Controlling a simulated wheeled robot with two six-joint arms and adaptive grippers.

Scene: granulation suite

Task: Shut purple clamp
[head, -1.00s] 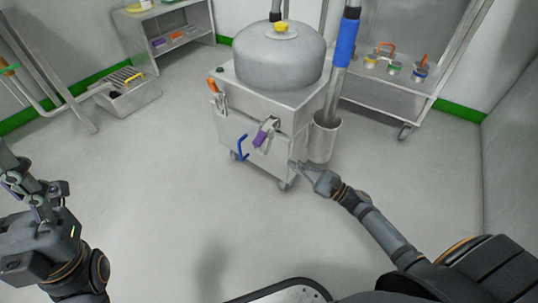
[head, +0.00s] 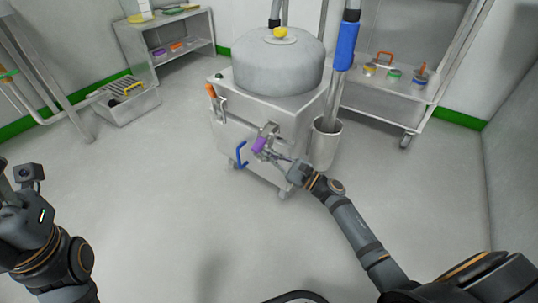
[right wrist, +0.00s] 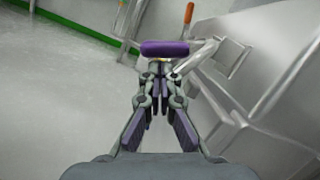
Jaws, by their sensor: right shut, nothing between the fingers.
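The purple clamp (head: 259,145) is on the front face of the steel cabinet (head: 285,165), a purple grip on a metal lever. In the right wrist view its purple grip (right wrist: 165,48) lies crosswise just beyond the fingertips, with its metal lever running to the right toward the cabinet. My right gripper (head: 268,154) is shut and empty, its tips close at the purple grip; it also shows in the right wrist view (right wrist: 160,68). I cannot tell whether they touch. Only part of my left arm shows at the left edge; its fingers are out of the frame.
An orange-handled clamp (head: 211,91) and a blue handle (head: 241,153) are on the same cabinet, left of the purple clamp. A steel bin (head: 324,143) stands at its right. A trolley (head: 385,105) is behind right. The floor in front is clear.

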